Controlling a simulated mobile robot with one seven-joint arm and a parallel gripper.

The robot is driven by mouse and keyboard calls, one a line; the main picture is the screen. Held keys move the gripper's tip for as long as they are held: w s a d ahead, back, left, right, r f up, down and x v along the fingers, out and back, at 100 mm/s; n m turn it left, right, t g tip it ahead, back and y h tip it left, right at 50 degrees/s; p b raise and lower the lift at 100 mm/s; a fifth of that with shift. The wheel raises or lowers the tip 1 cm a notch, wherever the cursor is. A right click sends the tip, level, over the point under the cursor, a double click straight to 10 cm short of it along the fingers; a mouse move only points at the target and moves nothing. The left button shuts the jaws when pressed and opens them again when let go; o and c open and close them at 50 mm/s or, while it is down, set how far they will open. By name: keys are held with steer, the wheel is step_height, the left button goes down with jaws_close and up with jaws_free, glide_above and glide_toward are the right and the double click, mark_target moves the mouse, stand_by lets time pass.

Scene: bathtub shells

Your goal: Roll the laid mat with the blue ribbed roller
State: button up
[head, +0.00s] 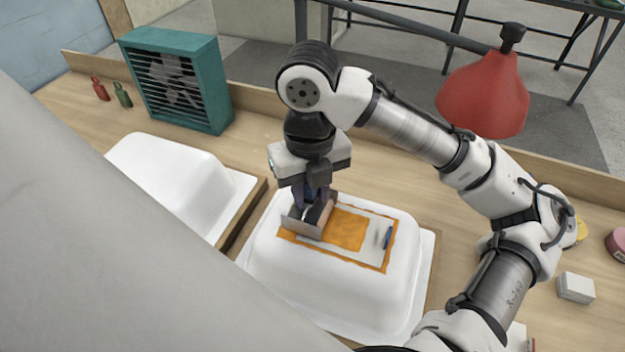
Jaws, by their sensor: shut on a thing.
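The laid mat (384,254) lies on top of a white upturned tub shell (402,292). It has an orange border, an orange middle patch and pale areas. My gripper (314,200) points down over the mat's left end, shut on a tool with a blue part near the fingers, apparently the blue ribbed roller (307,192). A light grey plate (303,226) shows low at the tool, at or just above the mat. Ribs and exact contact cannot be made out. A small blue piece (388,238) lies near the mat's right end.
A second white shell (165,175) stands to the left. A teal fan (175,80) and red and green bottles (122,95) stand at the back left. A red lamp (487,92) hangs behind my arm. A white block (576,287) lies at the right.

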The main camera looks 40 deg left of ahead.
steer(key=shift+r+p, duration=2.85)
steer(key=shift+r, duration=0.2)
steer(key=shift+f, duration=0.15)
